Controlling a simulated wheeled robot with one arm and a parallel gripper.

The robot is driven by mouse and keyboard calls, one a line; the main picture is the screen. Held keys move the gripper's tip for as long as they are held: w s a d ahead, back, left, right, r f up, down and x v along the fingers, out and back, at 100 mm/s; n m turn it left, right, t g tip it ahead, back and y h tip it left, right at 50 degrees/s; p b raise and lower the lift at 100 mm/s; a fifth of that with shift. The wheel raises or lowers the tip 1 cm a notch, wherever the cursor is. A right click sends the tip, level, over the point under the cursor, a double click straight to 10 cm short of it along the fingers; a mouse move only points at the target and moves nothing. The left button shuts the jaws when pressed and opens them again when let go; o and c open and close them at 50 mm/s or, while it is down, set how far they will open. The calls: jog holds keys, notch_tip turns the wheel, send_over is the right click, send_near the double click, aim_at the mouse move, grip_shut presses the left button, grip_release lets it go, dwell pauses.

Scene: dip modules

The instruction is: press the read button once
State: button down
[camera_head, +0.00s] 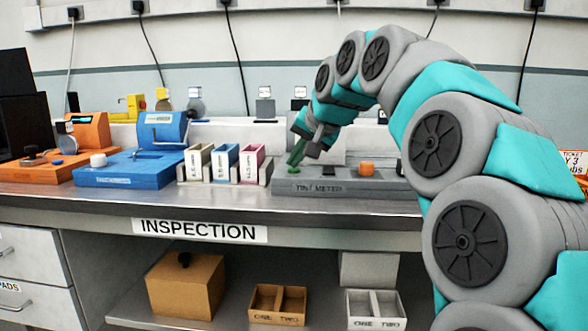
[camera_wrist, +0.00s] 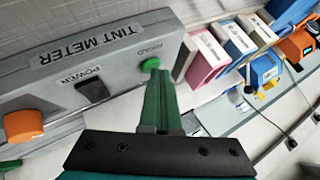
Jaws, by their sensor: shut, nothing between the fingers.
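The grey tint meter (camera_head: 330,183) sits on the bench, and it fills the upper left of the wrist view (camera_wrist: 105,75). Its round green read button (camera_wrist: 149,63) is at one end, beside the partly legible label READ. My gripper (camera_wrist: 153,72) has its green fingers shut, with nothing between them. The fingertips overlap the button's near edge in the wrist view. I cannot tell whether they touch it or whether it is pressed down. In the head view my gripper (camera_head: 294,164) points down at the meter's left end; the button is not clearly distinguishable there.
The meter also has a black power switch (camera_wrist: 92,90) and an orange knob (camera_wrist: 23,126). White, blue and pink bins (camera_head: 250,165) stand close to the meter's left. Blue (camera_head: 130,168) and orange (camera_head: 55,165) machines stand farther left on the inspection bench (camera_head: 290,205).

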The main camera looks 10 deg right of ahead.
aim_at(296, 171)
jog(key=shift+r+p, duration=0.55)
jog(key=shift+r, duration=0.2)
jog(key=shift+r+p, duration=1.65)
jog(key=shift+r, duration=0.9)
